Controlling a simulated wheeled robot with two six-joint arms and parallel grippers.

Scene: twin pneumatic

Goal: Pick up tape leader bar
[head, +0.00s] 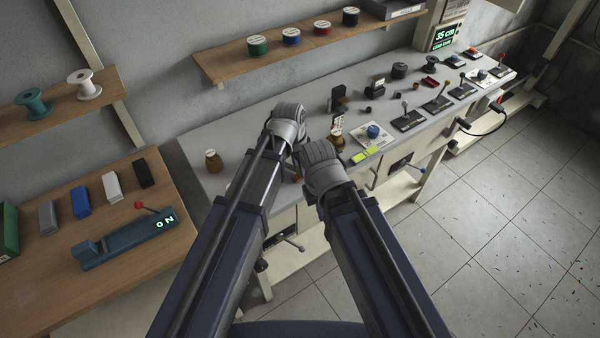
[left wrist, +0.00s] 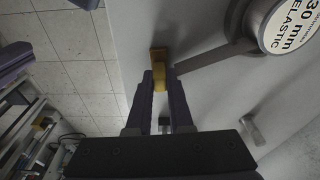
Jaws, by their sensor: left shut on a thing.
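The tape leader bar (left wrist: 158,54), a small yellow-brown block, is between the fingertips of my left gripper (left wrist: 160,84) in the left wrist view. The gripper is shut on it. A grey tape (left wrist: 215,57) runs from the bar's side toward a round spool (left wrist: 290,25) labelled 30 mm elastic. In the head view, my left gripper (head: 287,124) is over the bench and its fingertips are hidden. My right gripper (head: 322,168) is beside it, nearer the bench's front edge; its fingers are hidden too.
The grey bench (head: 240,140) holds a brown jar (head: 213,161), a white plate with a blue knob (head: 373,131), a yellow-green strip (head: 365,154) and several lever boxes (head: 438,103). A wooden side table (head: 120,240) stands at left. A shelf (head: 300,50) with spools is behind.

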